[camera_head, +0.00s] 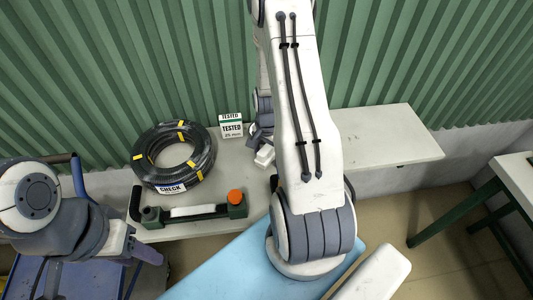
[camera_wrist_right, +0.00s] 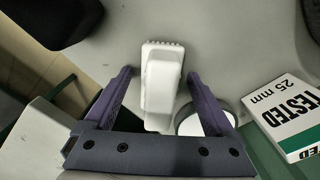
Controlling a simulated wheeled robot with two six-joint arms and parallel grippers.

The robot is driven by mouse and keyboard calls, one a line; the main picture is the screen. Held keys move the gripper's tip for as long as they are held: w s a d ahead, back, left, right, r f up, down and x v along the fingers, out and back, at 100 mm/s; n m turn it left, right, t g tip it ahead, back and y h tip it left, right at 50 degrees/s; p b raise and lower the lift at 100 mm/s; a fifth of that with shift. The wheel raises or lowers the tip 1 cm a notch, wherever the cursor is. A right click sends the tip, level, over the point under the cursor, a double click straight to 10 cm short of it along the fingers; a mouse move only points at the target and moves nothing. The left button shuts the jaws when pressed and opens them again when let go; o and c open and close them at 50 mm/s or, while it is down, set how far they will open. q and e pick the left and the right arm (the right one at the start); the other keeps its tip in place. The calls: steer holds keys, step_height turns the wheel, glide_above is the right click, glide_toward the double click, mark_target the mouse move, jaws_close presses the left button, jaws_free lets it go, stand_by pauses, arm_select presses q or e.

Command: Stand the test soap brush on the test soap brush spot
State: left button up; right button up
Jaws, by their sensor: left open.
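The white soap brush (camera_wrist_right: 160,85) is in the right wrist view, its bristles at the top edge and its body between my right gripper's fingers. In the head view a small white piece (camera_head: 265,156), probably the brush, shows beside my right arm. My right gripper (camera_wrist_right: 159,74) is open, with a finger on each side of the brush and small gaps visible. A round white disc with a dark rim (camera_wrist_right: 192,124), possibly the brush spot, is partly hidden behind the right finger. My left gripper (camera_head: 150,254) is open and empty at the lower left, off the bench.
A black hose coil (camera_head: 174,155) with a CHECK label lies on the bench (camera_head: 385,137). A TESTED 25 mm sign (camera_head: 231,126) stands right of it. A green holder with an orange knob (camera_head: 236,199) is in front. The bench's right part is clear.

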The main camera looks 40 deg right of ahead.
steer(key=shift+r, duration=0.1)
stand_by(0.4)
steer(key=shift+r+p, duration=3.35)
steer(key=shift+r, duration=0.6)
step_height(320, 180, up, 10)
steer(key=b, duration=0.2)
steer(key=shift+r, duration=0.2)
steer(key=shift+a, duration=0.1)
